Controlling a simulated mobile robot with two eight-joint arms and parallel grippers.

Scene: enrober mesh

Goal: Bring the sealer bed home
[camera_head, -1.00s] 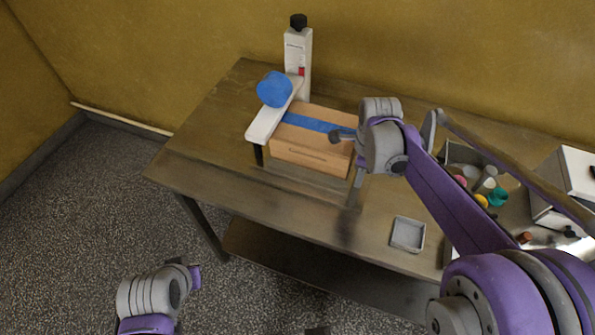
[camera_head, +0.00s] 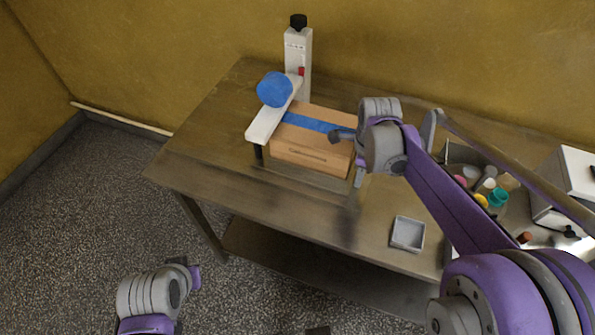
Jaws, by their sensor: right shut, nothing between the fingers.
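The sealer stands on the metal table: a white upright column (camera_head: 297,65) with a black knob on top, a white arm (camera_head: 266,122) reaching forward, and a blue tape roll (camera_head: 274,89) on it. A tan carton (camera_head: 300,151) with a blue strip along its top sits beside the arm, on the sealer bed, which is mostly hidden under it. My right gripper (camera_head: 341,135) is shut and empty at the carton's right end; whether it touches cannot be told. My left gripper (camera_head: 187,272) hangs low at the bottom left, away from the table, its fingers unclear.
A small grey tray (camera_head: 407,234) lies near the table's front edge. A bin (camera_head: 458,153) of colored pieces and a white machine (camera_head: 566,182) stand at the right, partly behind my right arm. The table's left end (camera_head: 195,155) is clear.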

